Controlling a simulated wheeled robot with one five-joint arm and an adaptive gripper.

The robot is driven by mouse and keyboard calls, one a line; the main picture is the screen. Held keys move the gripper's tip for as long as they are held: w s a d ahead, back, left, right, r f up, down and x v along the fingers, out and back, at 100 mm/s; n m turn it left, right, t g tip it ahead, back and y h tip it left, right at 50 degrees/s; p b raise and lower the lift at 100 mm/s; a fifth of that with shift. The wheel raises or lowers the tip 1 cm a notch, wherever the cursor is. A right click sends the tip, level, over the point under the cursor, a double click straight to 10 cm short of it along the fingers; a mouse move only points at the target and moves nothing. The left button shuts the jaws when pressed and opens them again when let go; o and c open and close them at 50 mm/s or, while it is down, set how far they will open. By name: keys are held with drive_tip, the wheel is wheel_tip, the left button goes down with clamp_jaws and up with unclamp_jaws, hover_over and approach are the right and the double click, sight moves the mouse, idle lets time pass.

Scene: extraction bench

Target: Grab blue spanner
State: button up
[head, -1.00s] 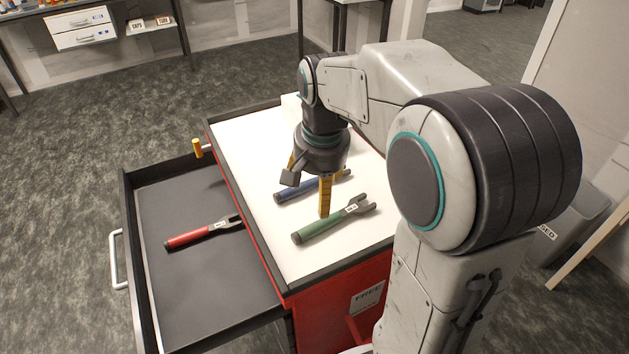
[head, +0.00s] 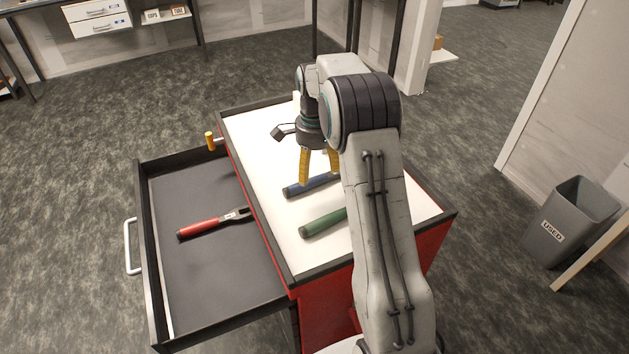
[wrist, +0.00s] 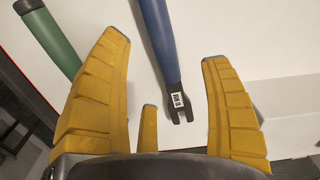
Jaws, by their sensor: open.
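The blue spanner (head: 312,186) lies on the white top of the red cart (head: 270,193), partly hidden by my gripper and arm. In the wrist view the blue spanner (wrist: 158,38) runs down between my yellow fingers, with its dark forked end and a white label towards me. My gripper (head: 318,182) is open and points down over the spanner. In the wrist view my gripper (wrist: 165,45) has its fingers spread on either side of the spanner, apart from it and empty.
A green spanner (head: 324,222) lies on the cart top nearer the camera, beside my left finger in the wrist view (wrist: 52,38). A red spanner (head: 212,223) lies in the open drawer (head: 200,285) at left. A grey bin (head: 570,222) marked USED stands on the floor at right.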

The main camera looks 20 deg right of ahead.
sight(316, 180)
drive_tip(key=shift+d+f+p, duration=0.15)
drive_tip(key=shift+f+p, duration=0.3)
drive_tip(key=shift+f, duration=2.35)
drive_tip(key=shift+c, duration=0.3)
drive_tip(key=c, duration=1.3)
drive_tip(key=shift+r, duration=0.1)
